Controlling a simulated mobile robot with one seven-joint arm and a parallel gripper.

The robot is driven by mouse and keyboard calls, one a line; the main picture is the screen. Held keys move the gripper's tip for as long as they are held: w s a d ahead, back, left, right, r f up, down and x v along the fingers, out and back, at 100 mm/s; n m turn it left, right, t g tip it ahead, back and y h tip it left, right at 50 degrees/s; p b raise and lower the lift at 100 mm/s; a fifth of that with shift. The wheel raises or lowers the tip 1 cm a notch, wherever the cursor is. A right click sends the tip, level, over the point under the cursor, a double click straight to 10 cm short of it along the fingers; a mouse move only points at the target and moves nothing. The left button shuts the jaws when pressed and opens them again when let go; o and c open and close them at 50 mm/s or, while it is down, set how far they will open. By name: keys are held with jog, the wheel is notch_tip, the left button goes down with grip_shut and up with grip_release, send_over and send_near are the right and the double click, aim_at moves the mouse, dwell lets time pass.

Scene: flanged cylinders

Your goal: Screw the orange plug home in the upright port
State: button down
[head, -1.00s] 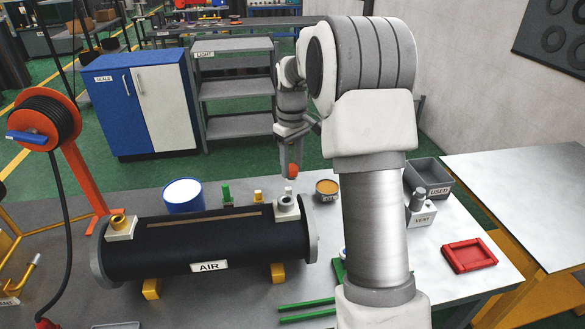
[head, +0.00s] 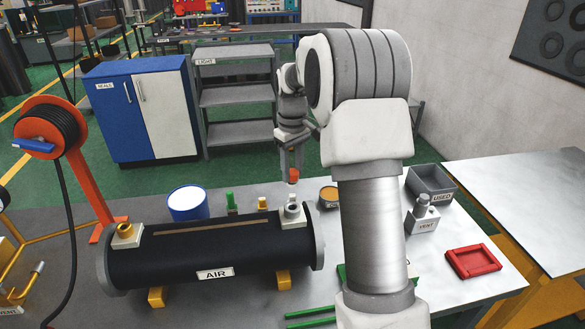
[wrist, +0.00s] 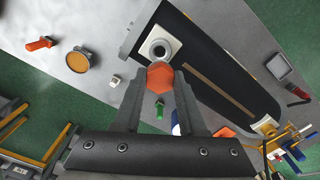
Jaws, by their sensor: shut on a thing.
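My gripper (head: 292,168) is shut on the orange plug (head: 293,175) and holds it in the air. The plug shows as an orange hexagonal head between the fingers in the wrist view (wrist: 160,75). The upright port (head: 292,209) is a grey ring on a pale block at the right end of the black AIR cylinder (head: 205,250). The plug hangs above the port, with a visible gap in the head view. In the wrist view the port's dark hole (wrist: 160,48) shows just beyond the plug. The plug's lower end is hidden there.
A brass-coloured port (head: 125,231) sits on the cylinder's left end. Behind the cylinder stand a white-topped blue tin (head: 188,203) and small green (head: 231,201) and yellow (head: 263,203) pieces.

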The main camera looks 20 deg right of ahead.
aim_at(293, 184)
jog(key=shift+f+b, duration=1.85)
jog(key=shift+f, duration=1.35)
jog(key=shift+f+b, duration=0.65)
jog(key=shift+f, duration=0.65)
jog(key=shift+c, duration=2)
grip_release()
jog(key=shift+r, duration=0.15)
jog(key=shift+r+p, duration=2.6)
jog(key=shift+r, duration=0.8)
